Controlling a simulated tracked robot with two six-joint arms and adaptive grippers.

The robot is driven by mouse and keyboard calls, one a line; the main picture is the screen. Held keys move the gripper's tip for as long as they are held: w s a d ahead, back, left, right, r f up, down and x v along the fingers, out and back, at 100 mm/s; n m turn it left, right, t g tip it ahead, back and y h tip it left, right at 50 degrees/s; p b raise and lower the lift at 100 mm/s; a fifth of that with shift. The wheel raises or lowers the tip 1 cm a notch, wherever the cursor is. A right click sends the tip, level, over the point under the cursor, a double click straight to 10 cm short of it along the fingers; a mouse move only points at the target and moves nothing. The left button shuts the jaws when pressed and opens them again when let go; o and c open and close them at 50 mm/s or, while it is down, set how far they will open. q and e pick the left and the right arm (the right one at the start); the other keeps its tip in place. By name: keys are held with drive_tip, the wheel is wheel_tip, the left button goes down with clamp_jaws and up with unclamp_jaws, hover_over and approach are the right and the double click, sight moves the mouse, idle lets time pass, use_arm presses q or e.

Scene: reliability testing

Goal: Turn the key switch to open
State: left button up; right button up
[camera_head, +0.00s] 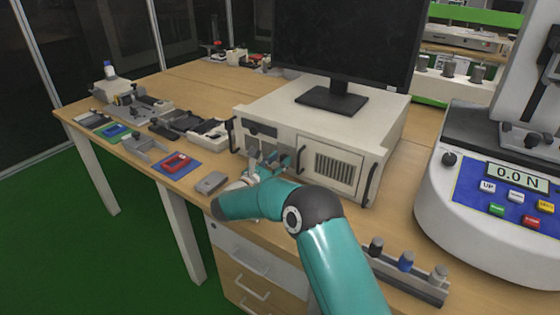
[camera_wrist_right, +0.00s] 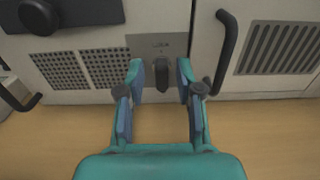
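The key switch (camera_wrist_right: 162,74) is a dark upright knob on a grey plate (camera_wrist_right: 146,44) in the front of the white computer case (camera_head: 365,128). My right gripper (camera_wrist_right: 160,80) is open, with one teal finger on each side of the knob. A gap shows on both sides, and I cannot tell how deep the fingertips reach around it. In the head view my right gripper (camera_head: 268,164) is at the case front and mostly hides the switch. My left gripper is not in view.
A black monitor (camera_head: 345,45) stands on the case. Black handles (camera_wrist_right: 226,50) flank the case panel. A force tester (camera_head: 500,210) is at right, and a rack of knobs (camera_head: 405,268) at the front edge.

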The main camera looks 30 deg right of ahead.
clamp_jaws()
drive_tip(key=shift+d, duration=0.15)
drive_tip(key=shift+f+m+b, duration=0.1)
drive_tip(key=shift+m+b, duration=0.3)
drive_tip(key=shift+b, duration=0.25)
drive_tip(key=m+b, duration=0.4)
drive_tip(key=b, duration=0.2)
drive_tip(key=m+b, duration=0.5)
drive_tip(key=b, duration=0.1)
drive_tip(key=f+m+b, duration=0.1)
drive_tip(key=m+b, duration=0.4)
drive_tip(key=b, duration=0.1)
drive_tip(key=shift+s, duration=0.3)
drive_tip(key=shift+f+m+b, duration=0.1)
drive_tip(key=shift+m+b, duration=1.45)
drive_tip(key=shift+m, duration=0.05)
drive_tip(key=shift+o, duration=1.1)
unclamp_jaws()
drive_tip(key=shift+o, duration=0.2)
